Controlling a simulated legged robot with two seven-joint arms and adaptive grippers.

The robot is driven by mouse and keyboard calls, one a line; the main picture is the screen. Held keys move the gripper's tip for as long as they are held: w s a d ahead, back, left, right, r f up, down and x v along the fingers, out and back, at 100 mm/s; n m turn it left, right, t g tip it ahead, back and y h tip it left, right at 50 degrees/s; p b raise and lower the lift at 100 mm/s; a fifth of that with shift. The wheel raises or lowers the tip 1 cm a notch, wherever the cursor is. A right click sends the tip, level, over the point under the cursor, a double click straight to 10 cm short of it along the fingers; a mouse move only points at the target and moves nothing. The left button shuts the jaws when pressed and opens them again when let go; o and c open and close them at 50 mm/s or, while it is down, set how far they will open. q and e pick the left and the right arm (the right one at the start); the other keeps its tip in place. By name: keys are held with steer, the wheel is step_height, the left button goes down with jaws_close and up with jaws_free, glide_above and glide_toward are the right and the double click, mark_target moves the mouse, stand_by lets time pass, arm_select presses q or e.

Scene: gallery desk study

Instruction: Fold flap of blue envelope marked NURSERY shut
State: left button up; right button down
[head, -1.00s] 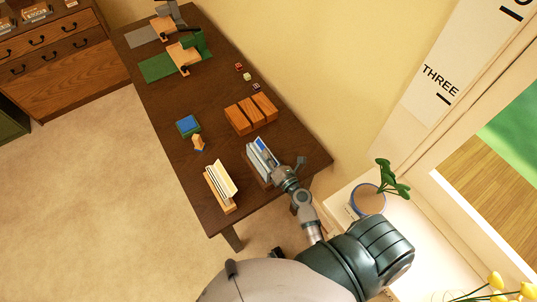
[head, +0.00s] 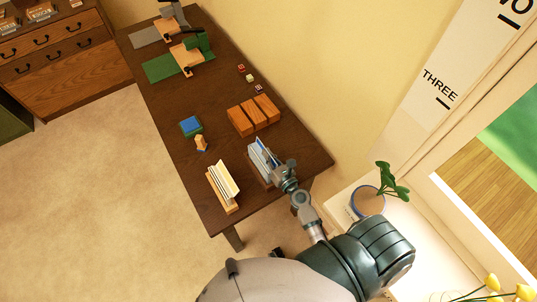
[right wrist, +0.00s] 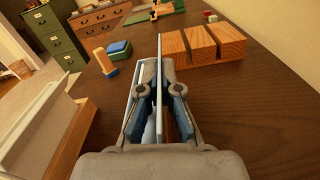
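A blue-and-white envelope (head: 258,152) stands in a small holder near the right edge of the dark desk, partly hidden by my right gripper (head: 278,172). No NURSERY marking can be read. In the right wrist view, a thin pale-blue panel (right wrist: 159,60) stands upright, nearly edge-on, between the fingers of my right gripper (right wrist: 159,90). The fingers are spread a little, with a narrow gap seen beside the panel; no firm grip shows. A second pale panel (right wrist: 134,86) is just left of the fingers. My left gripper is not in view.
A wooden rack with cream envelopes (head: 224,180) stands left of the gripper. Wooden blocks (head: 254,114) lie beyond it. A blue-and-green block (head: 190,125) and a small wooden piece (head: 201,143) are farther left. A potted plant (head: 368,201) is on the right. The desk's middle is mostly clear.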

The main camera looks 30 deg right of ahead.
stand_by(0.4)
steer(key=c, duration=1.4)
jaws_free()
steer(key=s, duration=1.2)
steer(key=shift+d, duration=0.4)
